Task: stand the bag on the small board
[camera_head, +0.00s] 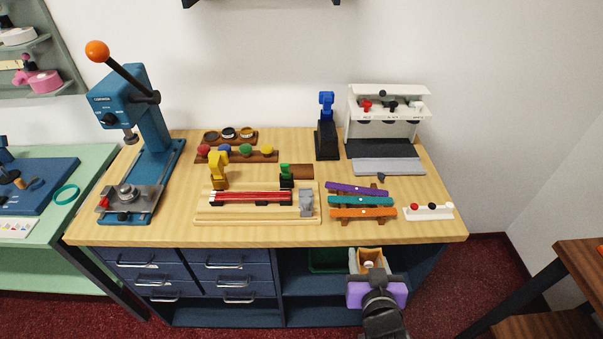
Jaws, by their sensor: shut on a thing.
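My gripper (368,270), with a purple body, is low in front of the workbench, at the lower right of the head view. It is shut on a small tan-orange bag (370,253), which has a pale round spot at its middle. The bag is held off the bench, just in front of its front edge; its lower part is hidden by my gripper. A small dark brown board (303,171) lies on the bench near its middle, up and to the left of the bag. Its top looks bare, with a green-topped black piece (286,176) at its left end.
The bench (380,236) holds a wooden rack with red rods (250,197), a rack of coloured bars (361,201), a white strip with knobs (428,211), a blue press (140,150) and a white machine (386,108). Wooden blocks with jars and coloured knobs stand behind.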

